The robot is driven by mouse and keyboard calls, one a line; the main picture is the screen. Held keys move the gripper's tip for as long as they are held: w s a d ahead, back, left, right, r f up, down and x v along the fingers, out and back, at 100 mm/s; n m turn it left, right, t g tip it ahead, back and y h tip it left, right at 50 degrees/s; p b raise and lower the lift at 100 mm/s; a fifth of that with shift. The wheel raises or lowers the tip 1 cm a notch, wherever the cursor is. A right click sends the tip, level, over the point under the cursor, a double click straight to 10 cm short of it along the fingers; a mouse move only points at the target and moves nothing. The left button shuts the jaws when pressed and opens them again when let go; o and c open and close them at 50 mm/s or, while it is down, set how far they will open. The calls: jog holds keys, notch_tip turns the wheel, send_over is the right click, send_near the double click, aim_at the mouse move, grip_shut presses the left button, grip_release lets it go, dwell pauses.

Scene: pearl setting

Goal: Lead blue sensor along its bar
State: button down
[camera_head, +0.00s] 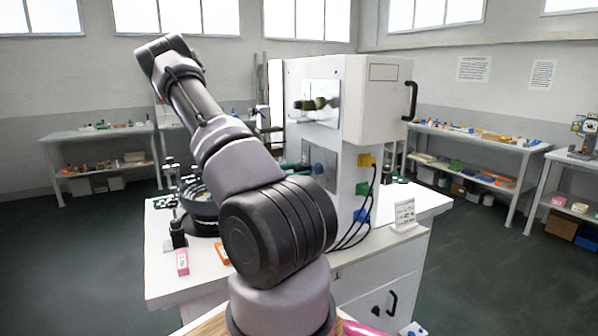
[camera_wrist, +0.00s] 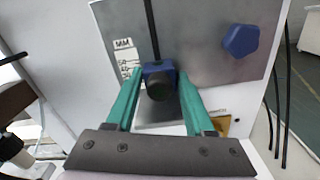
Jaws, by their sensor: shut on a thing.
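The blue sensor (camera_wrist: 154,69), a small block with a round black knob on its front, sits on a thin dark bar (camera_wrist: 151,30) against a grey metal panel (camera_wrist: 197,38) in the wrist view. My gripper (camera_wrist: 157,82) has teal fingers, one on each side of the sensor, and is shut on it. A white scale marked MM (camera_wrist: 126,57) is left of the bar, with the sensor beside its lower marks. The bar's lower part is hidden behind the sensor. In the head view my arm covers most of this spot.
Black cables (camera_wrist: 279,100) hang farther right. In the head view the white machine (camera_head: 380,105) stands on a white bench (camera_head: 160,285), with a pink box (camera_head: 182,262) near its left edge.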

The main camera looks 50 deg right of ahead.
aim_at(310, 159)
notch_tip(310, 159, up, 3)
jog(key=shift+r, duration=0.2)
jog(key=c, duration=0.6)
grip_release()
jog(key=v, duration=1)
jog(key=shift+w+a, duration=0.1)
jog(key=shift+a, duration=0.3)
